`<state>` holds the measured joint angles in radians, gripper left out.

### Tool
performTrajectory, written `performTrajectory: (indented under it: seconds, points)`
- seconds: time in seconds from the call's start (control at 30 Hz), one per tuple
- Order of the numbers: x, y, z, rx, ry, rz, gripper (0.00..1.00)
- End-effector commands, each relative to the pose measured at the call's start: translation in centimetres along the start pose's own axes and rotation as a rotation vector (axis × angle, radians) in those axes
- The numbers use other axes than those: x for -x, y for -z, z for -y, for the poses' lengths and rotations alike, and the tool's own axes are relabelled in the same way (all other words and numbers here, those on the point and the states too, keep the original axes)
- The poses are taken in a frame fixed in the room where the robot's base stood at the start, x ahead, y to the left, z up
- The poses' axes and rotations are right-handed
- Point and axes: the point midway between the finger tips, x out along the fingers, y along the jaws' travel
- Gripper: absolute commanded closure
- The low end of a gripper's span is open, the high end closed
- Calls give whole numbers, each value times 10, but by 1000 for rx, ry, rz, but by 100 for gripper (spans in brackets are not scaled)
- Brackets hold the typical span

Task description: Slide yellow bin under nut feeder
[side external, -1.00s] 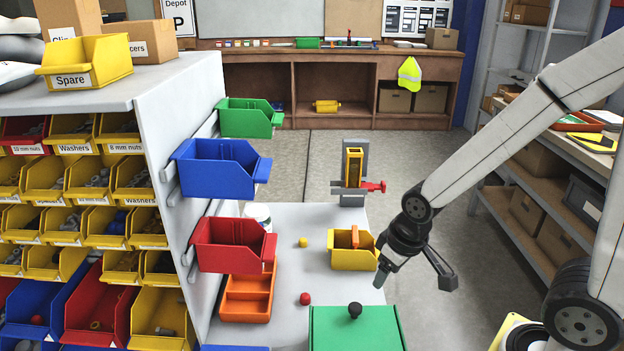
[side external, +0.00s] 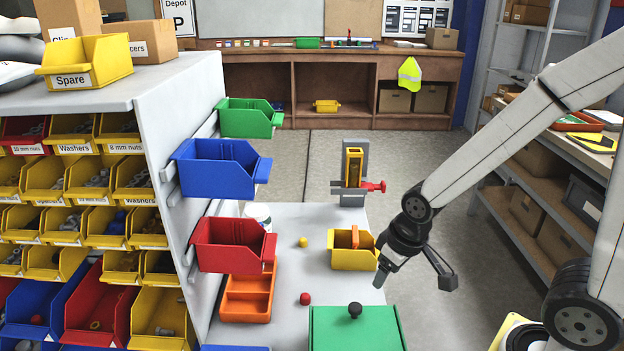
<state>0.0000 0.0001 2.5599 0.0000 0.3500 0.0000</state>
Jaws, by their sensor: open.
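The yellow bin (side external: 350,259) stands upright on the light grey table, with an orange piece (side external: 355,237) showing at its top. The nut feeder (side external: 353,173) is a grey upright stand with a yellow-framed column and a red handle, at the far end of the table behind the bin. A gap of table lies between them. My gripper (side external: 412,278) is open, with its fingers spread, at the right of the bin. One finger is close to the bin's right side; I cannot tell if it touches. The other finger hangs past the table's right edge.
A green box (side external: 356,330) with a black knob stands at the table's front. A red ball (side external: 305,298) and a yellow ball (side external: 303,242) lie left of the bin. An orange tray (side external: 248,297) sits further left, below a red bin (side external: 232,245) on the shelf side.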

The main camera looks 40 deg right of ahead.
Motion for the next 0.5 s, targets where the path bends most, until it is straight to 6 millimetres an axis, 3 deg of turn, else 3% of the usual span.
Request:
performTrajectory:
  seconds: [0.03, 0.2, 0.37, 0.5]
  points:
    - [0, 0, 0, 0, 0, 0, 43]
    - [-1, 2, -1, 30, -3, 1, 97]
    - [-6, 10, -5, 152, -16, 7, 100]
    - [-14, 22, -11, 348, -35, 17, 100]
